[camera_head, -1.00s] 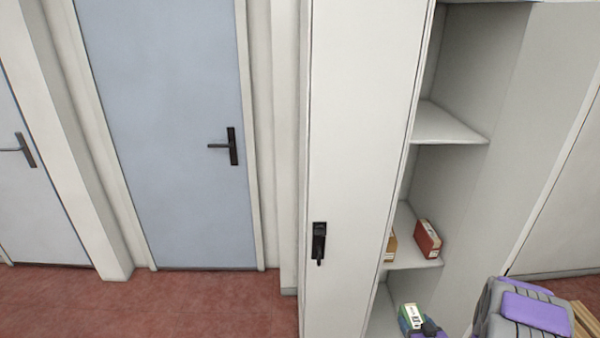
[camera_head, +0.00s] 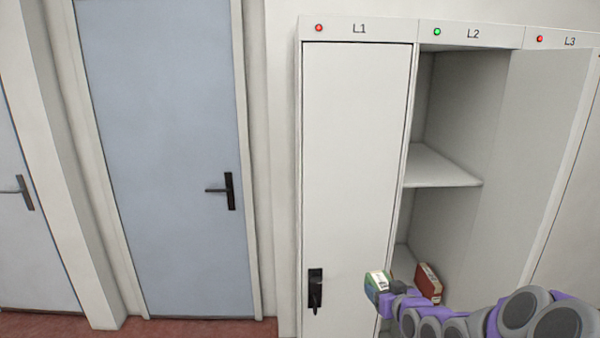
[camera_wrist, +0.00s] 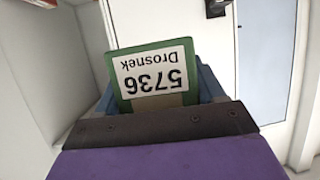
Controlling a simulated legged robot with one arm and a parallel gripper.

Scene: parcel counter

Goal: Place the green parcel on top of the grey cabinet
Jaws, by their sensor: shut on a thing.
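The green parcel (camera_head: 377,282) is held in front of the lower part of the cabinet, near the edge between L1 and L2. In the wrist view the green parcel (camera_wrist: 122,72) fills the jaws, and its white label reads "5736 Drosnek" upside down. My gripper (camera_head: 386,287) is shut on it, with blue fingers at either side in the wrist view. The light grey cabinet (camera_head: 357,150) is a locker row marked L1, L2 and L3. L2 stands open with shelves inside. The cabinet's front top band shows, but its top surface is not visible.
The upper shelf (camera_head: 440,168) is empty. A grey panel, apparently L2's open door (camera_head: 525,150), stands at the right. A blue door (camera_head: 165,150) is on the left.

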